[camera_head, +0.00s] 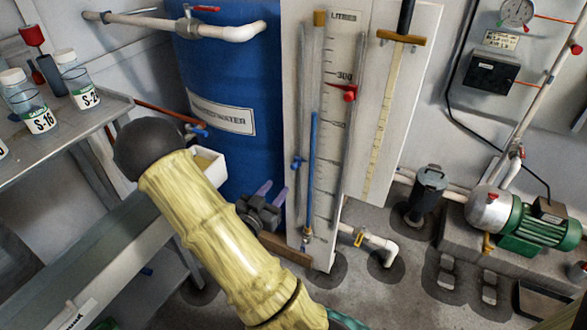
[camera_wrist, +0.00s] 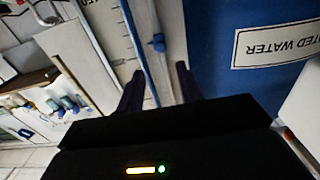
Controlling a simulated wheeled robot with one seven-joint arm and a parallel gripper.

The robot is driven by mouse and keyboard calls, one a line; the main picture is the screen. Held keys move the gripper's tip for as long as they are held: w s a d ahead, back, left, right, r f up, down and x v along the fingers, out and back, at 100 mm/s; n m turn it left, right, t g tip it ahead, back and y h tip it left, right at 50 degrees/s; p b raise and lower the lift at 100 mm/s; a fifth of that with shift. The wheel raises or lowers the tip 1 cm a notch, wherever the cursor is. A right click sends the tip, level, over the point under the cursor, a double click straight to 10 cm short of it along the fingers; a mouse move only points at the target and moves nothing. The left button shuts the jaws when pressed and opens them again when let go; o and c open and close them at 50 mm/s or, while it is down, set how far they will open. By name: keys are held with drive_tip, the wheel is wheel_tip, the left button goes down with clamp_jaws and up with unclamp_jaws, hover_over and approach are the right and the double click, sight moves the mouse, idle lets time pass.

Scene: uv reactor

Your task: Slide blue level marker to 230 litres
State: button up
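The blue level marker (camera_head: 298,163) sits on the left side of the level gauge, beside the blue liquid column (camera_head: 314,150). In the wrist view the blue marker (camera_wrist: 157,42) lies beyond my fingertips, roughly in line with the space between them. The scale board (camera_head: 333,180) is headed LITRES and shows 300 near its top; lower numbers are too small to read. A red marker (camera_head: 345,93) sits just below the 300. My gripper (camera_head: 270,188) is open and empty, left of the gauge and lower than the blue marker. Its spread fingers (camera_wrist: 158,82) also show in the wrist view.
A blue water tank (camera_head: 235,75) stands close behind and left of my gripper. A pale dipstick board (camera_head: 385,110) is right of the gauge. Pipes with a yellow valve (camera_head: 360,237) and a green pump (camera_head: 525,222) are at lower right. A bottle bench (camera_head: 95,110) is at left.

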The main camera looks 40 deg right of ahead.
sight(293, 167)
drive_tip(key=b+x, duration=0.2)
drive_tip(key=x, duration=0.9)
drive_tip(key=shift+w+d, duration=0.1)
drive_tip(key=shift+d, duration=0.1)
drive_tip(key=shift+r, duration=0.1)
clamp_jaws()
